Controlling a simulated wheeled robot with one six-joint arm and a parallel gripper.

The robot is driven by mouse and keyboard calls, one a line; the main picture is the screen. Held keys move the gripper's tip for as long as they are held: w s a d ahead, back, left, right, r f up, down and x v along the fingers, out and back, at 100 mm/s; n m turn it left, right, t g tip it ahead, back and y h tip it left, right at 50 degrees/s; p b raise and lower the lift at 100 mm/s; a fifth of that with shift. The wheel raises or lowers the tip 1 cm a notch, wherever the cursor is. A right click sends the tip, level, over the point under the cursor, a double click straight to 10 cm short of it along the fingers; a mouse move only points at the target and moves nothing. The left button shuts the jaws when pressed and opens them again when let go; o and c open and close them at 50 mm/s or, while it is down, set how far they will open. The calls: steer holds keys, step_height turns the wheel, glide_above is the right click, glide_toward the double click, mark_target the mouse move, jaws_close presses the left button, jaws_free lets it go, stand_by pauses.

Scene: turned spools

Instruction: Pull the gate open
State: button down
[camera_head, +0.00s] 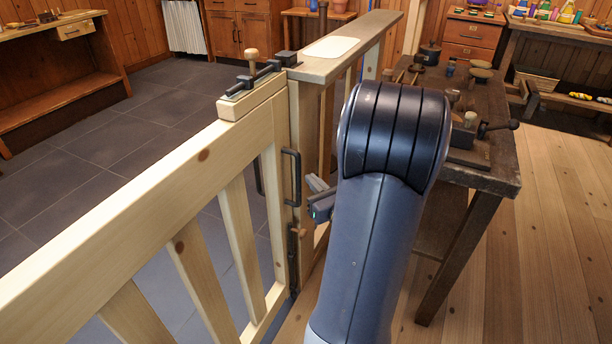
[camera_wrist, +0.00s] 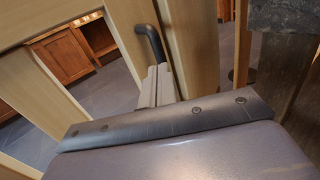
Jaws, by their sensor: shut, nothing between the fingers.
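The pale wooden gate (camera_head: 205,150), with slanted slats, fills the left of the head view. A dark upright pull handle (camera_head: 291,178) is on its face near the right end. A dark bolt with a wooden knob (camera_head: 251,62) lies along the gate's top by the post (camera_head: 306,130). My gripper (camera_head: 314,184) is just right of the handle, partly hidden behind my arm. In the wrist view my gripper (camera_wrist: 156,84) is shut and empty, its tips close below the handle (camera_wrist: 152,44). I cannot tell whether they touch it.
A dark workbench (camera_head: 490,165) with tools and turned pieces stands right of my arm. A wooden ledge (camera_head: 345,45) with a white pad tops the partition beyond the post. Grey tiled floor (camera_head: 130,125) is clear beyond the gate; plank floor (camera_head: 545,240) is open at right.

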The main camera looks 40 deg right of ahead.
steer(key=shift+w+d+b, duration=0.15)
steer(key=shift+w+d, duration=0.05)
steer(key=shift+w, duration=0.85)
steer(key=shift+w+d+b, duration=0.15)
steer(key=shift+w+d, duration=0.05)
steer(key=shift+w, duration=0.8)
